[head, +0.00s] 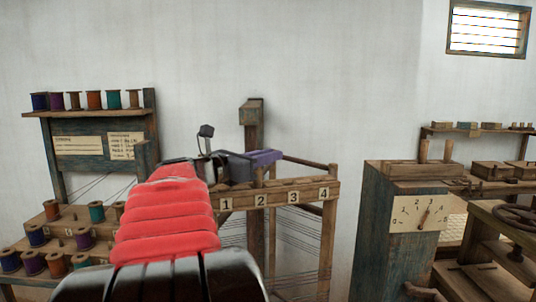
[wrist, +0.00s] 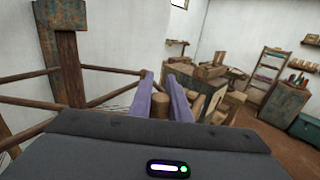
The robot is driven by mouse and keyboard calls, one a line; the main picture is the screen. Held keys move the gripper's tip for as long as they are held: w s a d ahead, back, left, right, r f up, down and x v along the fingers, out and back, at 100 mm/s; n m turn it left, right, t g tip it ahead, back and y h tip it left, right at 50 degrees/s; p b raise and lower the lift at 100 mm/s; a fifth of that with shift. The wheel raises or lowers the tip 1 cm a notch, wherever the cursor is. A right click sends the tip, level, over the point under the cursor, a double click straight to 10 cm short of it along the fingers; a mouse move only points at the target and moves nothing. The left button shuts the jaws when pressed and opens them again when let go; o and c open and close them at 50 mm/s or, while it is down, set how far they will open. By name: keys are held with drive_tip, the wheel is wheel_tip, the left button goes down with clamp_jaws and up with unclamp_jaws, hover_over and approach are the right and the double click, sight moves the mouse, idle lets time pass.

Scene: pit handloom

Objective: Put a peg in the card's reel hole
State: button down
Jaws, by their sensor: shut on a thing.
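My gripper (head: 266,157), with purple fingers, is above the wooden beam (head: 262,201) marked 1, 2, 3 and 4. In the wrist view the fingers (wrist: 162,82) are shut on a round wooden peg (wrist: 160,104). In the head view a thin upright wooden piece shows under the fingers near numbers 2 and 3; I cannot tell whether the peg touches the beam. The holes in the beam cannot be made out. Two pale cards, the left (head: 78,145) and the right (head: 123,146), hang on the spool rack; their writing is too small to read.
Two more pegs stand in a wooden block (head: 420,169) on the blue cabinet with a dial (head: 418,214). Several thread spools (head: 94,101) line the rack's shelf, with more at lower left. A thick post (head: 253,125) rises behind the beam.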

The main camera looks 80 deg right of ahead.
drive_tip(key=c, duration=1.6)
unclamp_jaws()
drive_tip(key=shift+o, duration=0.4)
drive_tip(key=o, duration=0.3)
drive_tip(key=shift+o, duration=0.2)
drive_tip(key=shift+r, duration=0.1)
wheel_tip(320, 180, up, 7)
